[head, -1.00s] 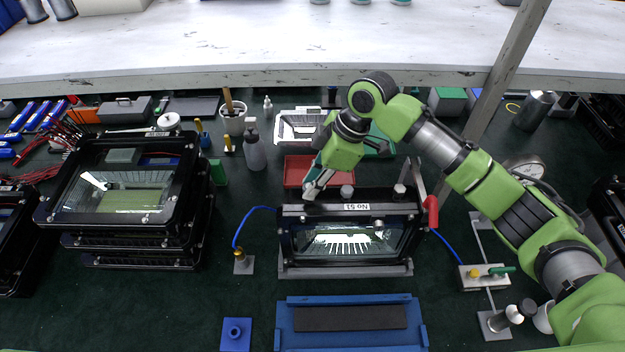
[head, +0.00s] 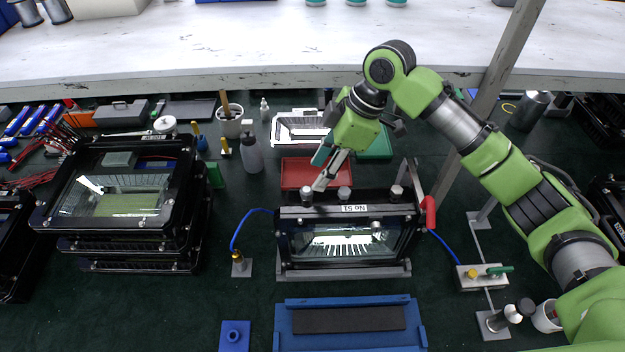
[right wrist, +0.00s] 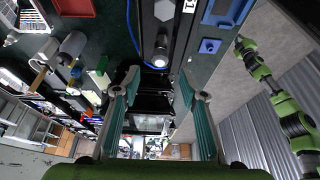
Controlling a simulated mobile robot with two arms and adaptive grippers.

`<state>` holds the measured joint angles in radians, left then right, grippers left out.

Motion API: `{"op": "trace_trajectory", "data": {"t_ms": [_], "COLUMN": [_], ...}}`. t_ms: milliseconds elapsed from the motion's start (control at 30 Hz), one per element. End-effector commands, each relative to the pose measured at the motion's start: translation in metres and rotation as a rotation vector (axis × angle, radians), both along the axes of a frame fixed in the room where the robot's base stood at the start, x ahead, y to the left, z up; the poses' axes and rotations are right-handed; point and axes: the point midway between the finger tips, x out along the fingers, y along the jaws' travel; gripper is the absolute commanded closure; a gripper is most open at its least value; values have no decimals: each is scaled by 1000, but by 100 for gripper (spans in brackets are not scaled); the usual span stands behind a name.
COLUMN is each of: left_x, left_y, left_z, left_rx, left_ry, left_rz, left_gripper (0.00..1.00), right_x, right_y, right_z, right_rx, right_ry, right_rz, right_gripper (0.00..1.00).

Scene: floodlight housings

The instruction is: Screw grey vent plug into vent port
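The black floodlight housing labelled "No 51" (head: 350,242) stands upright in a holder. A grey plug (head: 307,195) stands upright on the left of its top edge; how deep it sits I cannot tell. Two similar grey fittings stand farther right, at the middle (head: 344,193) and right (head: 396,191). My right gripper (head: 325,180) is just above and right of the left plug, apart from it. In the right wrist view its fingers (right wrist: 158,88) are spread and empty, with a grey plug (right wrist: 160,55) beyond them. My left arm shows there, its gripper (right wrist: 242,44) too small to judge.
A red tray (head: 300,172) and a green tray (head: 376,146) lie behind the housing. A blue hose runs to a brass fitting (head: 238,260) at left. A red-handled clamp (head: 429,212) stands at right. A blue cradle (head: 285,325) lies in front. Stacked housings (head: 45,215) stand left.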

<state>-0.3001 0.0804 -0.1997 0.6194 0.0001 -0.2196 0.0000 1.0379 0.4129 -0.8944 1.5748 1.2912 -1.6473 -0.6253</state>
Motion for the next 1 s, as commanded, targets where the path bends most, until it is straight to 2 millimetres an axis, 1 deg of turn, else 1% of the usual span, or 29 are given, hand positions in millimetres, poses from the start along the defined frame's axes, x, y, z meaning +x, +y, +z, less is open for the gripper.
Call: {"op": "trace_trajectory", "data": {"t_ms": [33, 133, 200, 333, 467, 1000], "left_x": [0, 0, 0, 0, 0, 2], "left_y": [0, 0, -1, -1, -1, -1], "left_z": [0, 0, 0, 0, 0, 0], "left_rx": [0, 0, -1, -1, -1, -1], "left_ry": [0, 0, 0, 0, 0, -2], "left_rz": [0, 0, 0, 0, 0, -1], "left_gripper": [100, 100, 100, 100, 100, 100], "right_x": [1, 1, 1, 0, 0, 0], "right_y": [-4, -11, -15, -20, -21, -20], "right_z": [11, 28, 37, 47, 50, 50], "right_rx": [2, 1, 2, 0, 1, 1], "right_ry": [-4, -3, -2, 0, 1, 1], "right_rz": [-2, 0, 0, 1, 1, 0], "right_gripper": [61, 61, 61, 61, 61, 61]}}
